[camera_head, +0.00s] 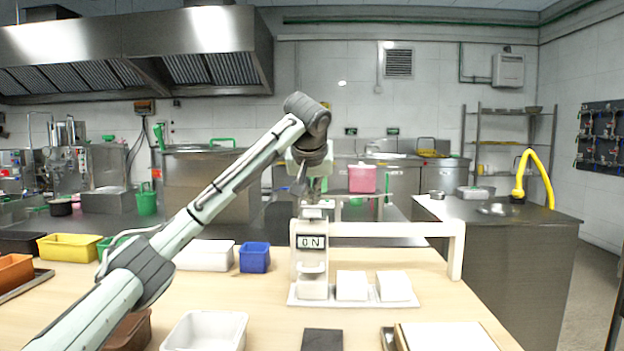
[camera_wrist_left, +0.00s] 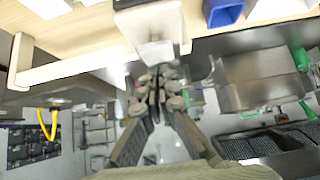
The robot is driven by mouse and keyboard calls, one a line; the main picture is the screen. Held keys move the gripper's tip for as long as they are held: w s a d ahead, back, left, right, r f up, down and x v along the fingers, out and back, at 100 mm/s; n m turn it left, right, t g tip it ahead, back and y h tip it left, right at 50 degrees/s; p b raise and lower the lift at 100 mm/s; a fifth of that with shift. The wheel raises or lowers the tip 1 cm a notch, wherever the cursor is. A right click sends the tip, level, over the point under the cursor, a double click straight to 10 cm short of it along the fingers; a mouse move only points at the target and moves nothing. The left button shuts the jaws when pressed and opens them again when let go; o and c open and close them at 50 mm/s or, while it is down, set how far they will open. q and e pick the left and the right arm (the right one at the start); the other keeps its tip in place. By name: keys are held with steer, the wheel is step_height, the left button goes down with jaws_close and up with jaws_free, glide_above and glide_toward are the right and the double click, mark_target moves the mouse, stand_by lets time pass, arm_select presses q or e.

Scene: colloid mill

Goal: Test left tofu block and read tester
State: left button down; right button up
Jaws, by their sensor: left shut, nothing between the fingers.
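The white tester (camera_head: 380,229) stands on the table, a frame with a column at its left end; its small display (camera_head: 311,242) appears to read "0 N". Three white tofu blocks sit on a thin white plate (camera_head: 333,302): the left one (camera_head: 313,290) under the tester's column, the middle one (camera_head: 352,286) and the right one (camera_head: 394,287) beside it. My left gripper (camera_head: 310,192) points down, shut and empty, just above the column's top. In the left wrist view its fingertips (camera_wrist_left: 157,82) are close to the white tester head (camera_wrist_left: 150,35); contact cannot be told. My right gripper is not in view.
A blue bin (camera_head: 254,257) and a white tray (camera_head: 205,254) stand left of the tester. A white bin (camera_head: 206,331), a dark pad (camera_head: 322,340) and a white board (camera_head: 446,337) lie at the front.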

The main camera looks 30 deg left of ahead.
mark_target(313, 212)
arm_select(q)
steer(key=shift+f, duration=0.5)
steer(key=shift+d+f, duration=0.1)
steer(key=shift+f, duration=1.05)
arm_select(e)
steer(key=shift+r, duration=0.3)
